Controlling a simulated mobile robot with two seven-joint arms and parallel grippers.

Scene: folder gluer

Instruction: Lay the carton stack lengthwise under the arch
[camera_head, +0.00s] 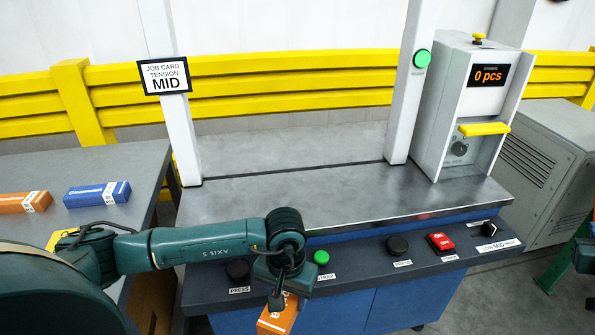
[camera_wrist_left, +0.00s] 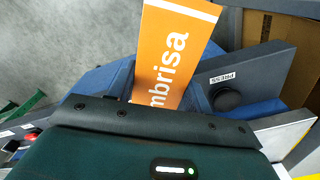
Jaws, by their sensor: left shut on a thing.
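My left gripper (camera_head: 282,290) is shut on an orange carton stack (camera_head: 277,319), in front of the machine's control panel. In the head view only the stack's lower part shows, below the gripper; the bottom frame edge cuts it. In the left wrist view the orange stack (camera_wrist_left: 176,55) shows white lettering ending in "mbrisa" and sticks out past the gripper body; the fingertips are hidden there. The arch's two white posts, left (camera_head: 178,130) and right (camera_head: 406,90), stand on the grey metal table (camera_head: 330,195). The bed between them is bare. My right gripper does not show.
The control panel (camera_head: 400,250) has black knobs, a green button (camera_head: 321,257) and a red switch (camera_head: 440,242). A counter box (camera_head: 470,105) reads 0 pcs. On the left table lie a blue stack (camera_head: 97,194) and another orange stack (camera_head: 24,202). A yellow rail runs behind.

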